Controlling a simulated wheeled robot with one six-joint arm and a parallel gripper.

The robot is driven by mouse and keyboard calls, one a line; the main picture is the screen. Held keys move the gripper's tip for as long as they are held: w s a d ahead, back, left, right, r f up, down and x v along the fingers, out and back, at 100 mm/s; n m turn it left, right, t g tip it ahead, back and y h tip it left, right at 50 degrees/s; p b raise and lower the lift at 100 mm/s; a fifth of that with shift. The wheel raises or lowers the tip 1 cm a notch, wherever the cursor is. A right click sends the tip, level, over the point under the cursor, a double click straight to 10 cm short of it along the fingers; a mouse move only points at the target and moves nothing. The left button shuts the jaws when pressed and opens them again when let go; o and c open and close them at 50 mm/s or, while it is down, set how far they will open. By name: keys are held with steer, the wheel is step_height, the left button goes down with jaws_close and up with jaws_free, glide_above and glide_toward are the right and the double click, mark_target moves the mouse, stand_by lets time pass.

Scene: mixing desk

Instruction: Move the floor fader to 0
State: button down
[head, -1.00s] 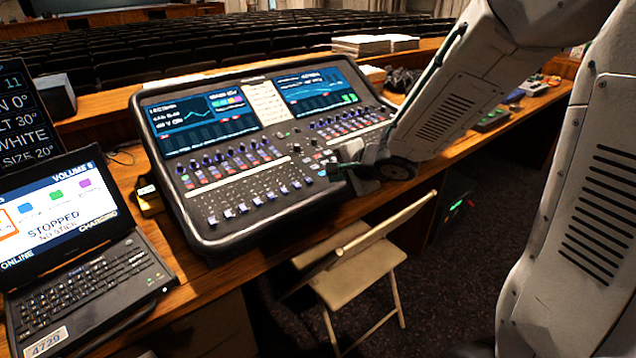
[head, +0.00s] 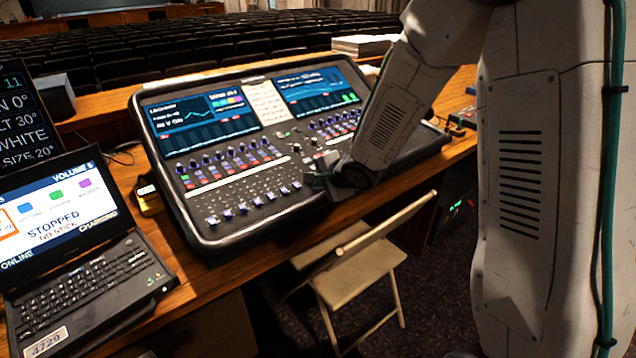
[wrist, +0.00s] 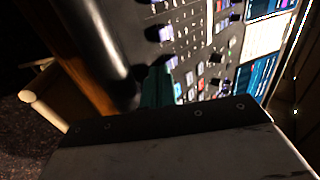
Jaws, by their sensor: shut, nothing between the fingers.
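The mixing desk (head: 190,210) stands on the wooden counter, with a row of pale fader caps (head: 243,208) along its lower left half. I cannot read which one is the floor fader. My gripper (head: 316,181) is shut and empty, low over the desk at the right end of this row, partly hidden by my wrist. I cannot tell whether it touches a cap.
A laptop (head: 85,260) sits left of the desk, with a dark text screen behind it. A folding chair (head: 360,275) stands in front of the counter (head: 290,248). Stacked papers (head: 362,45) lie behind the desk. Two lit screens fill the desk's upper part.

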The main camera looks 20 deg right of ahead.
steer(key=w, duration=0.2)
steer(key=w+a, duration=0.1)
steer(key=w, duration=0.1)
steer(key=w+a, duration=0.1)
steer(key=w, duration=0.2)
steer(key=shift+a+r, duration=0.15)
steer(key=shift+r, duration=0.2)
